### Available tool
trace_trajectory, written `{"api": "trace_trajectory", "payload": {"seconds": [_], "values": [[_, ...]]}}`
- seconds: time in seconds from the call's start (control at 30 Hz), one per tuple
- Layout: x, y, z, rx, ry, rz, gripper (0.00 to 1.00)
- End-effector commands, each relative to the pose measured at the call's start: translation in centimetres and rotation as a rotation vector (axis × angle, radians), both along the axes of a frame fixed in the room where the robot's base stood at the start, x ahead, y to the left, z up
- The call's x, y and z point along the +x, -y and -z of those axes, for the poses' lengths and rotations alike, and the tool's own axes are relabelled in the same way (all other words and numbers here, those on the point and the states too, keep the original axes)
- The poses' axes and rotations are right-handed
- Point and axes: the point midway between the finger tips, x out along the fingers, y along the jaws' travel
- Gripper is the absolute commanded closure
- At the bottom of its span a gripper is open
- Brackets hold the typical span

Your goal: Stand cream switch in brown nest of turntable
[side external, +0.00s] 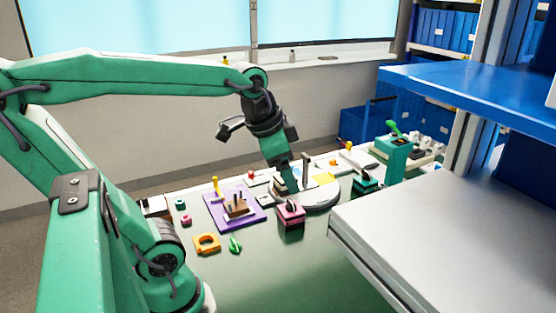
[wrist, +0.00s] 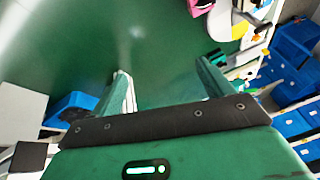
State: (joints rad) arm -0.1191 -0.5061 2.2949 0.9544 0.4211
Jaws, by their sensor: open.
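The turntable (side external: 322,198) is a pale round disc on the green table, with a yellow patch and a dark upright post. A small brown and cream shape (side external: 280,187) sits at its left edge; I cannot tell whether this is the nest, the cream switch or both. My gripper (side external: 291,183) points down beside this shape and hides part of it. In the wrist view, my gripper (wrist: 168,82) has its fingers wide apart, with only bare green table between them. Part of the turntable (wrist: 240,22) shows at that view's top right.
A purple board (side external: 222,218) with a brown pegged block lies left. The front table is clear.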

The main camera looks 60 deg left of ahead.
Motion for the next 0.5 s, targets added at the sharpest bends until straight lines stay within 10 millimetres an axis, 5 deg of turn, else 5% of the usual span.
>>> {"api": "trace_trajectory", "payload": {"seconds": [0.2, 0.5], "values": [[-3.4, 2.3, 1.2, -0.105, 0.07, -0.161, 0.2], [-5.1, 3.3, 2.2, -0.175, 0.103, -0.259, 0.2]]}}
